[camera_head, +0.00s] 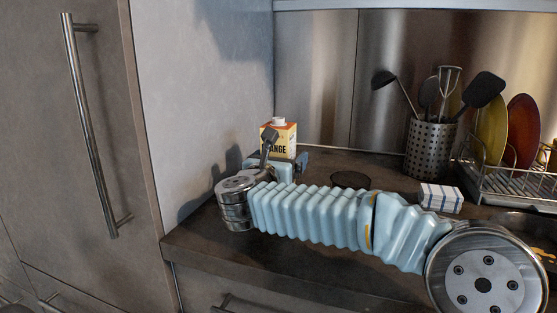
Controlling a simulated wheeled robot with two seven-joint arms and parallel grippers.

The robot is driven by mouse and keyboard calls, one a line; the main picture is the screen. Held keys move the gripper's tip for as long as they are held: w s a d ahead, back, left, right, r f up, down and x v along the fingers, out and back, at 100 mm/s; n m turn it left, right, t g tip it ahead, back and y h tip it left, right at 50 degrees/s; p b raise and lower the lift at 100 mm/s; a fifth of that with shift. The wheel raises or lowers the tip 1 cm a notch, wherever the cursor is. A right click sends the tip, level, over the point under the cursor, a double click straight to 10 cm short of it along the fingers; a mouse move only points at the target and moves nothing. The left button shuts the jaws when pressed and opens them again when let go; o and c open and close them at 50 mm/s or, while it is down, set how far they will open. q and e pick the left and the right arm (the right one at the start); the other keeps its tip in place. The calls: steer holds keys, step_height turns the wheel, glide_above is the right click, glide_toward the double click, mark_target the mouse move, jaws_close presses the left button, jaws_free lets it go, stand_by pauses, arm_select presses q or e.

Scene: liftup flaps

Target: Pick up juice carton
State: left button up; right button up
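The juice carton (284,135), yellow and white with an orange top, a white cap and "ANGE" lettering in sight, stands upright at the back left of the dark counter (195,240), near the light side wall. My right arm reaches in from the right, and its gripper (271,146) is at the carton. One dark finger shows in front of the carton's left part. The gripper body and wrist hide the carton's lower part. The other finger is not clearly seen, so I cannot tell whether the gripper touches or grips the carton. My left gripper is not in view.
A perforated metal holder (431,150) with black utensils stands at the back right. A dish rack (500,182) with coloured plates is beside it. A tall cabinet door (60,140) with a long handle stands at left.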

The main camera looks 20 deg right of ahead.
mark_target(281, 129)
steer(key=c, duration=1.2)
steer(key=shift+r, duration=0.2)
steer(key=shift+r, duration=0.95)
steer(key=s+r, duration=0.1)
steer(key=r, duration=0.1)
steer(key=s+a+r, duration=0.1)
steer(key=s+r, duration=0.2)
steer(key=r, duration=0.1)
steer(key=shift+s+a+r, duration=0.15)
steer(key=shift+s+r, duration=0.2)
steer(key=s+a+r+b, duration=0.2)
steer(key=s+r, duration=0.1)
steer(key=s, duration=0.5)
steer(key=shift+s+a+r, duration=0.15)
steer(key=shift+r, duration=0.15)
